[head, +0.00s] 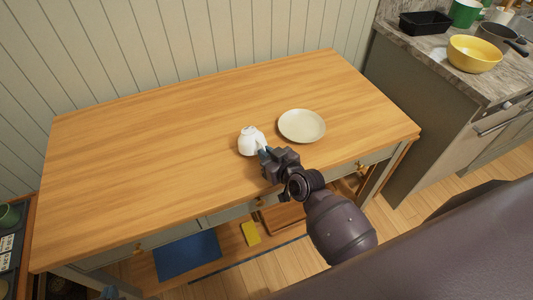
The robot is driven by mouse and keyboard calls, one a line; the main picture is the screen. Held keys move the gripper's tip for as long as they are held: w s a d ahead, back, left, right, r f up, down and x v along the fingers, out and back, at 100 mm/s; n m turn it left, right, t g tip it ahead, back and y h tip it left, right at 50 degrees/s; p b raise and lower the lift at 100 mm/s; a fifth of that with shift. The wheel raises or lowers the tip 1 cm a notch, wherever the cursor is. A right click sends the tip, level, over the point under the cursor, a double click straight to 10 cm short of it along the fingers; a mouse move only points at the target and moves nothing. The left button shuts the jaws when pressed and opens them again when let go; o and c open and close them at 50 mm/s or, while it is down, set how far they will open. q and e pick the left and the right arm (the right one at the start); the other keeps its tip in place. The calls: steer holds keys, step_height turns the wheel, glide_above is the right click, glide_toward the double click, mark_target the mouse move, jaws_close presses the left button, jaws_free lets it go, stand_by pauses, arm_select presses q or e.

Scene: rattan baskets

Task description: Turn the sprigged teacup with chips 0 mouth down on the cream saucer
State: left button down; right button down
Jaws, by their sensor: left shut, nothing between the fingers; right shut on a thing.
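A small white teacup (247,142) is near the middle of the wooden table, left of the cream saucer (302,125) and apart from it. Its sprig pattern and any chips are too small to make out, and I cannot tell which way its mouth faces. My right gripper (264,152) is shut on the cup at its lower right side, and its fingers hide part of it. The saucer lies flat and empty.
The wooden table (150,150) is otherwise clear. A counter at the right holds a yellow bowl (474,54), a black tray (424,23), a green pot (465,13) and a dark pan (497,36). A blue mat (188,256) and yellow block (250,233) lie below the table.

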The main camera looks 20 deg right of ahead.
steer(key=shift+f, duration=0.35)
stand_by(0.3)
steer(key=c, duration=1.1)
jaws_free()
steer(key=shift+c, duration=0.2)
steer(key=v, duration=1)
steer(key=shift+s+r, duration=0.15)
steer(key=shift+s, duration=0.2)
steer(key=shift+d, duration=0.15)
